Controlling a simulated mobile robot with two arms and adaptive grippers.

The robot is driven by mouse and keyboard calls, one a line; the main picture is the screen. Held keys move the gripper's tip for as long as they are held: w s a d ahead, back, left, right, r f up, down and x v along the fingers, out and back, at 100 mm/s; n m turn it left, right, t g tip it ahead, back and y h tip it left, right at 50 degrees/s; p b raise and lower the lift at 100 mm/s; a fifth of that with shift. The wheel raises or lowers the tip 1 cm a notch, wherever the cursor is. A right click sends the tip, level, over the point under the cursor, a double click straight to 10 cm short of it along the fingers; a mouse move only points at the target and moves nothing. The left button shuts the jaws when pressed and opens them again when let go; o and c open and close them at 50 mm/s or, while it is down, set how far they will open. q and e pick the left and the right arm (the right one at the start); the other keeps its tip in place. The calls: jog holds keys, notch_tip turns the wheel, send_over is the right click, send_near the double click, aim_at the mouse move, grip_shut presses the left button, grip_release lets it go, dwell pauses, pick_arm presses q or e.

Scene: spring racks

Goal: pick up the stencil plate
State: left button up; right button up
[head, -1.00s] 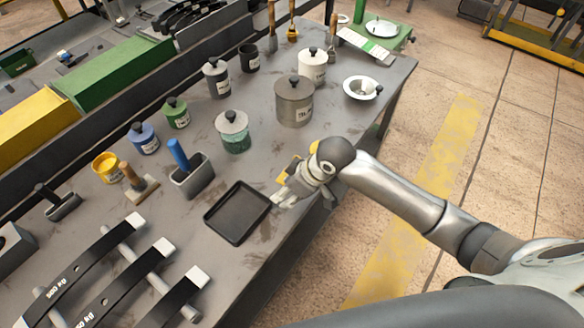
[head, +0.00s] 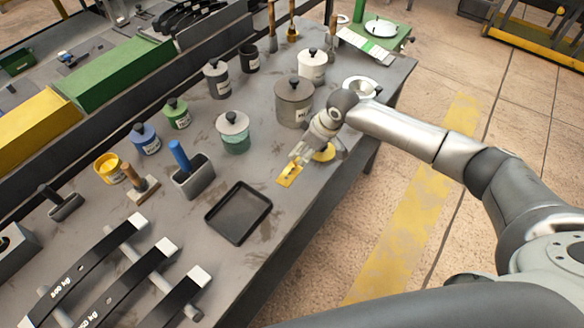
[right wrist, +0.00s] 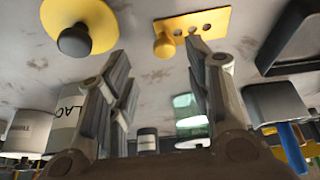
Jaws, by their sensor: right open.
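The stencil plate (head: 290,174) is a small flat yellow plate lying on the grey table, to the right of the black tray. In the right wrist view the plate (right wrist: 205,22) shows a row of dark holes and a yellow knob at one end. My right gripper (head: 300,157) is open and empty, just behind the plate in the head view and partly over its far end. In the right wrist view its two fingers (right wrist: 158,58) are spread apart, with the plate beyond their tips. My left gripper is not in view.
A yellow disc with a black knob (right wrist: 80,22) lies close beside the plate. The black tray (head: 238,212), a grey holder with a blue handle (head: 192,177), a green jar (head: 234,134) and a large grey pot (head: 293,101) stand around. The table's front edge is near.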

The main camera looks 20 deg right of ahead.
aim_at(297, 159)
jog(key=shift+a+f+p, duration=0.2)
jog(key=shift+f+p, duration=0.1)
jog(key=p+x, duration=0.1)
jog(key=x, duration=0.2)
jog(key=shift+a+f, duration=0.1)
jog(key=shift+f, duration=0.05)
jog(key=shift+w+a+f, duration=0.1)
jog(key=shift+w+f, duration=0.05)
jog(key=shift+f, duration=0.35)
jog(key=shift+c, duration=0.5)
jog(key=c, duration=0.9)
